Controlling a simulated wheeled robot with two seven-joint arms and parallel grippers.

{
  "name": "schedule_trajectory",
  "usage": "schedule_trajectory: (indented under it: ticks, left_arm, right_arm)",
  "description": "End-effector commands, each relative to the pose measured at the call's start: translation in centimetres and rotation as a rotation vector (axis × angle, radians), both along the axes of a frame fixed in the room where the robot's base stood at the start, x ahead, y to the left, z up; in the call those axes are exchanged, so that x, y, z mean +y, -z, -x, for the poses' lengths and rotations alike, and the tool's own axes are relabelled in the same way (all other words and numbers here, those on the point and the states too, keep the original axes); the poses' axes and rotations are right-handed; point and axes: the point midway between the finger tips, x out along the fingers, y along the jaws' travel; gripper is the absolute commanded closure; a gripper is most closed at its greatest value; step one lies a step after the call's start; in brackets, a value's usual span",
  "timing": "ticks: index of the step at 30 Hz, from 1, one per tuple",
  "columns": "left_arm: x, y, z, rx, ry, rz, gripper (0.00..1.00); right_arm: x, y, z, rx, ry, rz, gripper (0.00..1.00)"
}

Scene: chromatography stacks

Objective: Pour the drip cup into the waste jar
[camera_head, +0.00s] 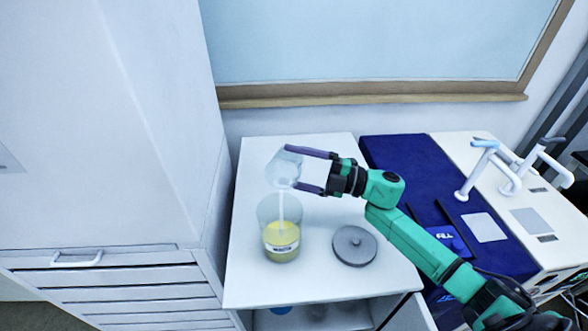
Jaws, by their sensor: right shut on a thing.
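My right gripper (298,169) is shut on a clear drip cup (283,166). It holds the cup tilted above the waste jar (281,230). A pale stream (281,206) runs from the cup down into the jar. The jar is clear and upright on the white cabinet top, with yellow liquid (282,243) in its lower part and a white label. A round grey lid (354,246) lies flat on the cabinet top to the right of the jar. My left gripper is not in view.
The white cabinet top (255,283) has free room around the jar. A tall white cabinet (110,120) stands close on the left. A dark blue surface (395,150) and a white unit with pipe-like fittings (480,168) are on the right.

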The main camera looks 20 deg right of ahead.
Motion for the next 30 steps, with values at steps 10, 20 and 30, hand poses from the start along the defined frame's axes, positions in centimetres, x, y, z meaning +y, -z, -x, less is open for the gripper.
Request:
schedule_trajectory:
  ticks: [10, 20, 30]
  left_arm:
    - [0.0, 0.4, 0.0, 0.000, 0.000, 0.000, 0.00]
    - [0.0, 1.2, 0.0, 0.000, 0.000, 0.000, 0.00]
    - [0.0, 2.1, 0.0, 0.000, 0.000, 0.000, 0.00]
  right_arm:
    - [0.0, 0.0, 0.0, -0.018, 0.000, 0.009, 0.87]
    - [0.1, -0.4, 0.2, -0.088, 0.000, 0.049, 0.87]
    - [0.2, -0.2, 0.4, -0.127, -0.001, 0.070, 0.87]
